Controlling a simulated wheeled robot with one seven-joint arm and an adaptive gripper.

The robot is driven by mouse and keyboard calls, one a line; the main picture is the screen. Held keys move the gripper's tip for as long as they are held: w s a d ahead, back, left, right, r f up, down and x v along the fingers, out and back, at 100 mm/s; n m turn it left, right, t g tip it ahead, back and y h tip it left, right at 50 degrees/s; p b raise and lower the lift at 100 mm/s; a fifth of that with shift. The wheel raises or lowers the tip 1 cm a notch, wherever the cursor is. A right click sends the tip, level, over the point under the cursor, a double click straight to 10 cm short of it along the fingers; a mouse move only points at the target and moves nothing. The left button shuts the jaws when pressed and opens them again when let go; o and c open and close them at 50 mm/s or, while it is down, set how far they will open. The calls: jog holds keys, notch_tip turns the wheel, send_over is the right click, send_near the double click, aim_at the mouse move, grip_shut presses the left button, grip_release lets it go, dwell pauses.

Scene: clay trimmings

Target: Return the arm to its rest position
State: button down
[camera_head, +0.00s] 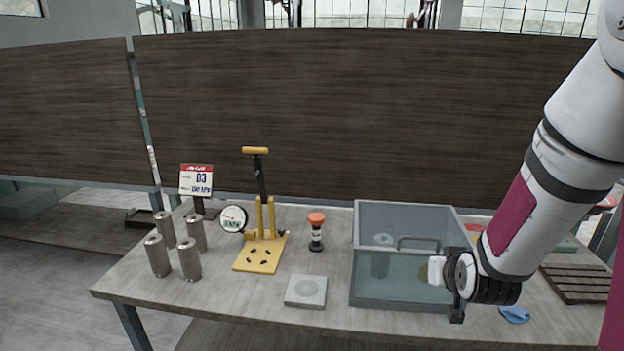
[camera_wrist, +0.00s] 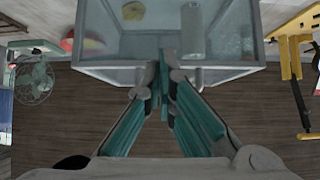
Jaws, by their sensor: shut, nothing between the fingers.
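My arm (camera_head: 560,180) reaches down on the right of the head view, with its wrist (camera_head: 485,278) at the right side of the clear bin (camera_head: 400,292). My gripper (camera_wrist: 165,62) shows in the wrist view, shut and empty, its fingertips overlapping the bin's edge in the picture. I cannot tell whether they touch it. In the head view the fingers are mostly hidden by the wrist. Inside the bin a grey cylinder (camera_head: 380,256) stands, and a beige lump (camera_head: 435,270) is partly covered by the wrist.
On the table (camera_head: 250,312) stand several metal cylinders (camera_head: 189,259), a yellow press (camera_head: 262,252), a dial gauge (camera_head: 233,218), a sign (camera_head: 196,180), a red-topped post (camera_head: 316,232) and a grey pad (camera_head: 306,291). A blue cloth (camera_head: 514,314) and dark slatted rack (camera_head: 575,283) lie right.

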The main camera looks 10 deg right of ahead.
jog(key=s+a+r+n+g+y, duration=0.1)
jog(key=s+a+r+n+g, duration=0.1)
jog(key=s+a+r, duration=0.65)
jog(key=s+a+r+g+y, duration=0.1)
jog(key=s+a+r, duration=0.2)
jog(key=s, duration=0.4)
jog(key=s+a+r+n+g+y, duration=0.1)
jog(key=s+a+r, duration=0.2)
jog(key=s+r, duration=0.3)
jog(key=shift+s+a+r, duration=0.25)
jog(key=shift+s+a, duration=0.15)
jog(key=shift+s, duration=0.1)
